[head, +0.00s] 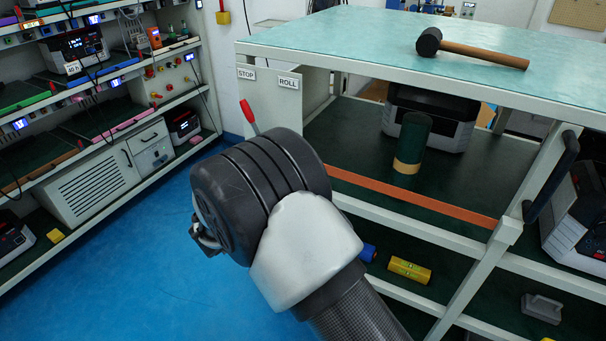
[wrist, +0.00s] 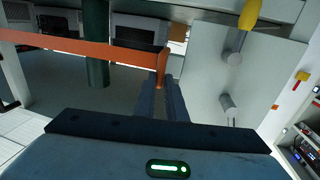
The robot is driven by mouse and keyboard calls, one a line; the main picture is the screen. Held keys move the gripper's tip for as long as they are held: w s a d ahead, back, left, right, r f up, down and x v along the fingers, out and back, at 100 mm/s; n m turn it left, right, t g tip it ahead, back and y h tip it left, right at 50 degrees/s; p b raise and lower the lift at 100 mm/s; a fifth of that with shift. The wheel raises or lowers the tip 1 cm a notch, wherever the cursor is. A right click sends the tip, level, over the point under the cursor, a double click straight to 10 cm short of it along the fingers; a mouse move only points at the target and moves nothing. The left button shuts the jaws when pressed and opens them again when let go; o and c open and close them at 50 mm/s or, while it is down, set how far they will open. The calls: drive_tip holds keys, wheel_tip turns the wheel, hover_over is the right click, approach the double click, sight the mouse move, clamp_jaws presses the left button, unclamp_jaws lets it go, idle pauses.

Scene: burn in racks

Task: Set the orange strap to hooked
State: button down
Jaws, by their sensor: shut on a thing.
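The orange strap (head: 412,197) runs across the front of a cart's middle shelf in the head view. In the wrist view the strap (wrist: 85,46) comes in from the left, and its right end turns down between my fingers. My gripper (wrist: 160,82) is shut on that end. A short grey peg (wrist: 229,106) sticks out of the pale panel right of the fingers, apart from the strap. Above it is a grey post (wrist: 236,46) with a yellow-tipped handle (wrist: 250,14). In the head view my arm hides my fingers and the strap's left end.
A red lever (head: 249,114) stands near STOP and ROLL labels on the cart. A dark green cylinder (head: 412,140) stands on the shelf behind the strap. A mallet (head: 470,50) lies on the cart top (head: 350,32). Racks (head: 130,80) stand left, with clear blue floor between.

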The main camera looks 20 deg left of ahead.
drive_tip(key=shift+a, duration=0.65)
drive_tip(key=c, duration=1.8)
unclamp_jaws()
drive_tip(key=shift+a, duration=0.1)
drive_tip(key=shift+c, duration=0.2)
drive_tip(key=p+v, duration=0.1)
drive_tip(key=v, duration=1.6)
drive_tip(key=shift+s, duration=0.25)
drive_tip(key=shift+r, duration=0.1)
